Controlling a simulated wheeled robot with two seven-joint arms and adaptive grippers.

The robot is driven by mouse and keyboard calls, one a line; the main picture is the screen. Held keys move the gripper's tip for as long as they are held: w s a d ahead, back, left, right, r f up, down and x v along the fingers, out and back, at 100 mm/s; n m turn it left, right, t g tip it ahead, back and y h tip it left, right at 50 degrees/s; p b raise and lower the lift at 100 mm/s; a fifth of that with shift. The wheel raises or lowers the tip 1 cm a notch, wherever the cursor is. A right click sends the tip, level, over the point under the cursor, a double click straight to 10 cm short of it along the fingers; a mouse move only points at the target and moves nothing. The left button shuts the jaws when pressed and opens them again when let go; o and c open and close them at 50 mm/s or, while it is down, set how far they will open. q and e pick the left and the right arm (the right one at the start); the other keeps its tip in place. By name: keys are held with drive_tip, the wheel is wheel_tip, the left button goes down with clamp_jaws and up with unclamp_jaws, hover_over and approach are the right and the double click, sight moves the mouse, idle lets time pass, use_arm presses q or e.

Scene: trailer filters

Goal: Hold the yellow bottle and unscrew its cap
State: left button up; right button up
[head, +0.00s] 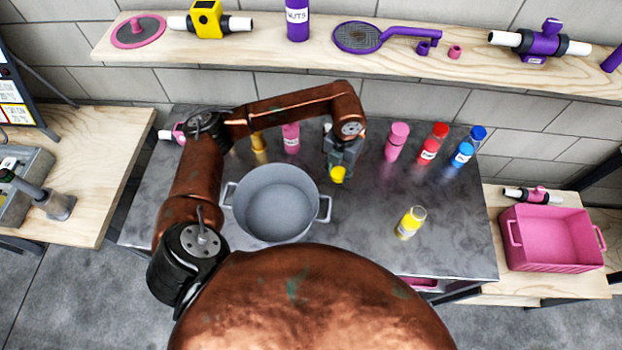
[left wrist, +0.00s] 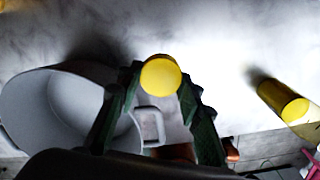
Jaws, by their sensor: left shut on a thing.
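My left gripper (head: 340,166) points down over the grey table, right of the pot. It is shut on a round yellow cap (head: 338,175), which also shows between the green-black fingers in the left wrist view (left wrist: 161,75). The yellow bottle (head: 408,224) stands apart on the table, to the right and nearer the front, with a pale, clear-looking top and no yellow cap visible on it. A yellow thing with a pale part, probably this bottle, shows at the right of the left wrist view (left wrist: 284,101). My right gripper is not in view.
A grey two-handled pot (head: 276,204) stands left of the gripper. Pink (head: 396,142), red (head: 431,146) and blue (head: 466,148) bottles stand along the back. A pink crate (head: 552,238) is at right. The table around the yellow bottle is clear.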

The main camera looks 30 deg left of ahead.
sight(337, 190)
use_arm(q)
drive_tip(key=n, duration=0.4)
drive_tip(key=shift+w+f+n, duration=0.15)
drive_tip(key=shift+w+n, duration=0.05)
drive_tip(key=shift+n, duration=0.1)
drive_tip(key=n, duration=0.2)
drive_tip(key=n+p, duration=0.1)
drive_tip(key=n, duration=0.1)
drive_tip(key=shift+w+f, duration=0.15)
drive_tip(key=shift+w, duration=0.05)
drive_tip(key=n, duration=0.5)
drive_tip(key=shift+w+f, duration=0.15)
drive_tip(key=shift+f, duration=0.1)
drive_tip(key=shift+f+n, duration=0.2)
drive_tip(key=shift+n, duration=0.5)
wheel_tip(337, 190, down, 10)
drive_tip(key=shift+r, duration=0.1)
drive_tip(key=o, duration=1.3)
